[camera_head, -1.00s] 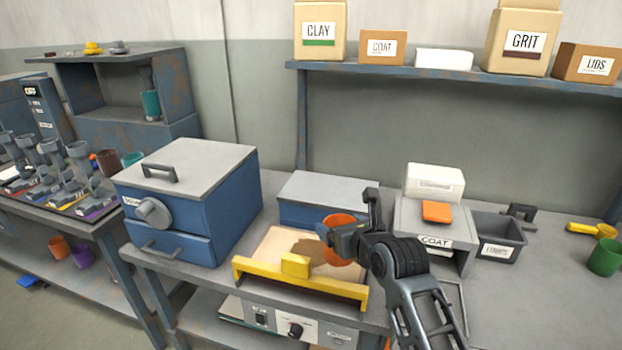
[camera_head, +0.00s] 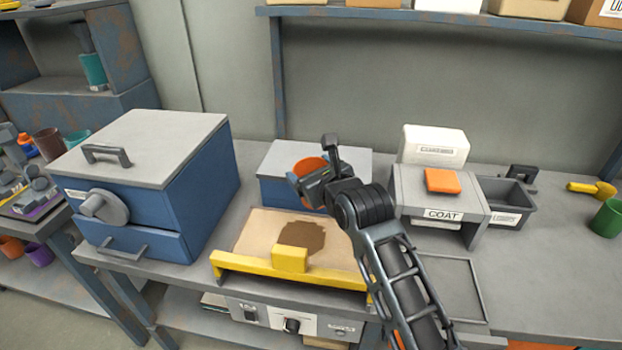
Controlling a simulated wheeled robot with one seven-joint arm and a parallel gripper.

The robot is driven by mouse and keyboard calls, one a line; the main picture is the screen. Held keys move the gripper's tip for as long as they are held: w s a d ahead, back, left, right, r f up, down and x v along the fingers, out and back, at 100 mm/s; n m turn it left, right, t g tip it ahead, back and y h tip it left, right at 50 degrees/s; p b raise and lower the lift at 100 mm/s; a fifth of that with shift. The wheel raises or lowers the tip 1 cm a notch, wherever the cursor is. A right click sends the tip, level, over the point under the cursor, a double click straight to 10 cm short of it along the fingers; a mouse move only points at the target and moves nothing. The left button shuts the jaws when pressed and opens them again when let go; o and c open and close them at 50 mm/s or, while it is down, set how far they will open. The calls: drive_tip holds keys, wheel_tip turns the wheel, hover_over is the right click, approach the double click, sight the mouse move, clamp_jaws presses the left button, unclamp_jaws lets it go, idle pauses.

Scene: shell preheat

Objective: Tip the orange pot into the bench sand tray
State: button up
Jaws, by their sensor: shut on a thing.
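The orange pot (camera_head: 308,168) is held in my gripper (camera_head: 312,183), which is shut on it. The pot is partly hidden behind the gripper and appears in front of the blue box, behind the sand tray in the picture. Its tilt and its contents cannot be made out. The bench sand tray (camera_head: 290,267) has a yellow front rail with a raised yellow block. Pale tan sand fills it, with a dark brown patch near its middle right. My arm comes in from the lower right.
A blue furnace-like box (camera_head: 145,185) stands left of the tray, and a low blue box (camera_head: 275,178) behind it. Right are a grey stand (camera_head: 440,203) labelled COAT with an orange block on top, a grey bin (camera_head: 505,200) and a green cup (camera_head: 607,218). The right bench is mostly clear.

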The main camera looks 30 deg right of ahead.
drive_tip(key=f+n+t+b, duration=0.1)
drive_tip(key=n+b, duration=0.1)
drive_tip(key=b, duration=0.2)
drive_tip(key=shift+h, duration=0.4)
drive_tip(key=n+b, duration=0.1)
drive_tip(key=n+t+b, duration=0.1)
drive_tip(key=b, duration=0.1)
drive_tip(key=shift+s+a+f+t+h, duration=0.15)
drive_tip(key=shift+a+f+t+h, duration=0.05)
drive_tip(key=shift+f+t+h, duration=0.1)
drive_tip(key=shift+a+f+n+t+b, duration=0.2)
drive_tip(key=shift+n+t+b, duration=0.4)
drive_tip(key=shift+n+b, duration=0.4)
drive_tip(key=n+b, duration=0.1)
drive_tip(key=b, duration=0.1)
drive_tip(key=n+t+b, duration=0.1)
drive_tip(key=b, duration=0.1)
drive_tip(key=shift+s+a+f, duration=0.2)
drive_tip(key=shift+a, duration=0.1)
drive_tip(key=shift+a+n+t+b, duration=0.15)
drive_tip(key=shift+n+t+b, duration=0.35)
drive_tip(key=shift+n+b, duration=0.4)
drive_tip(key=shift+r, duration=0.1)
